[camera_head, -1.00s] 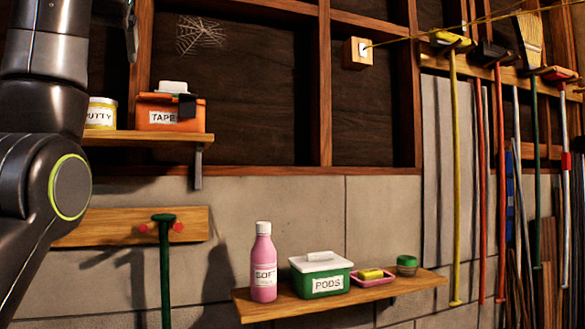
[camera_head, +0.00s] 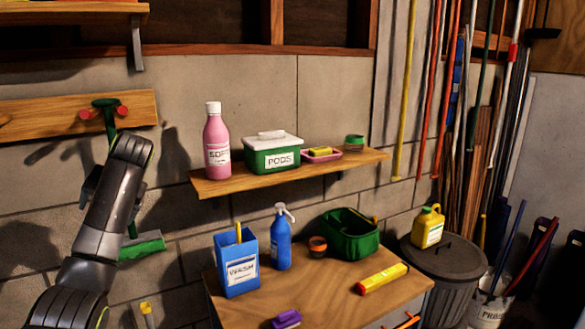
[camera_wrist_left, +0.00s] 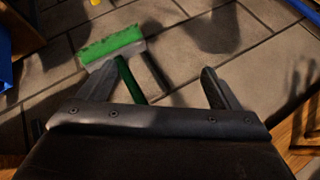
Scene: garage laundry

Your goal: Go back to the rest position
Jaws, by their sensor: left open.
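My left arm rises from the lower left of the head view, its upper link bent in front of the wall. My left gripper (camera_wrist_left: 157,68) is open in the left wrist view, its two fingers spread and no object gripped. A green brush with a long handle (camera_head: 110,120) hangs from the wooden peg rail; its green head (camera_head: 142,247) is low beside my arm. The brush head also shows beyond the fingers in the wrist view (camera_wrist_left: 110,45). My right gripper is out of view.
A wall shelf (camera_head: 230,186) holds a pink bottle, a green pods box, a pink dish and a small jar. The wooden table (camera_head: 330,290) below carries a blue box, a blue spray bottle and a green basket. A lidded bin (camera_head: 445,260) stands at right.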

